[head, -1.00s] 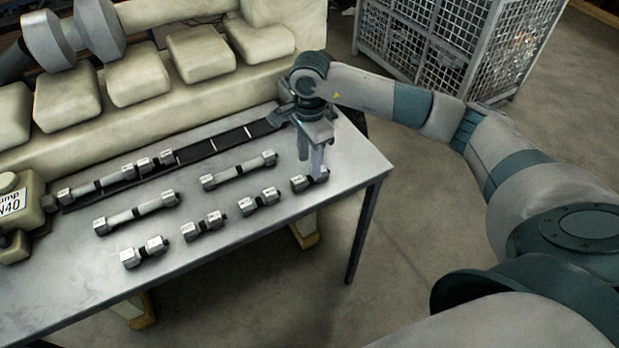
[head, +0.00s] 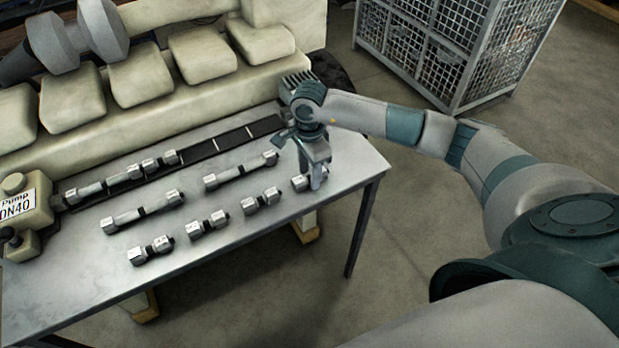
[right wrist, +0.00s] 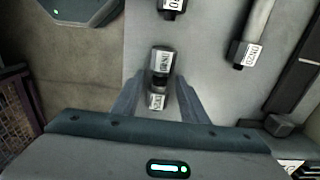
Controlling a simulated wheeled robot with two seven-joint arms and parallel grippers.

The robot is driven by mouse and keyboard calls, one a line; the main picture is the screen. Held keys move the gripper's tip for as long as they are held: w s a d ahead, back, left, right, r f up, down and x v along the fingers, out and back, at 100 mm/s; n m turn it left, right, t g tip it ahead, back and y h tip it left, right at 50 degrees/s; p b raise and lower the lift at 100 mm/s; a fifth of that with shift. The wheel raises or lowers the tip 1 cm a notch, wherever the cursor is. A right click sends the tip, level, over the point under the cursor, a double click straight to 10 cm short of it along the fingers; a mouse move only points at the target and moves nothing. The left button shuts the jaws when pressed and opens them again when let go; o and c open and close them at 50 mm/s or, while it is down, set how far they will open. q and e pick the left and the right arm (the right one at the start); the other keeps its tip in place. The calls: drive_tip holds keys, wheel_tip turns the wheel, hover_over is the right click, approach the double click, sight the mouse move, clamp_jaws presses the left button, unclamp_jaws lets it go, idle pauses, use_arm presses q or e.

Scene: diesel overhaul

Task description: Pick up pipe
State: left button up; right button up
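Several short grey pipes with block-like labelled ends lie on the metal table (head: 250,225). The rightmost short pipe (head: 299,184) is partly hidden behind my right gripper (head: 317,186) in the head view. In the right wrist view this pipe (right wrist: 161,62) lies between the two fingers of the right gripper (right wrist: 158,98). The fingers are open, one on each side, with a gap to the pipe. Other short pipes (head: 262,200), (head: 209,224) and (head: 151,250) lie in a row to the left. Longer pipes (head: 240,171) and (head: 143,212) lie behind them. My left gripper is not in view.
A dark slotted strip (head: 215,147) runs along the back of the table, with pipes on its left part. A pump (head: 22,205) labelled DN40 stands at the left. A large cream engine (head: 150,110) stands behind. A mesh cage (head: 450,50) stands on the floor at back right.

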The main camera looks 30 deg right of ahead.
sight(309, 176)
drive_tip(key=shift+c, duration=0.4)
clamp_jaws()
drive_tip(key=shift+r, duration=0.2)
drive_tip(key=shift+w+r+b, duration=0.1)
drive_tip(key=shift+r+b, duration=0.4)
drive_tip(key=shift+b, duration=0.15)
wheel_tip(309, 176, up, 2)
drive_tip(key=shift+r+b, duration=0.15)
drive_tip(key=shift+b, duration=0.7)
drive_tip(key=s+d+r+b, duration=0.5)
drive_tip(key=s+d+r, duration=0.1)
drive_tip(key=s, duration=0.4)
drive_tip(key=shift+r, duration=0.7)
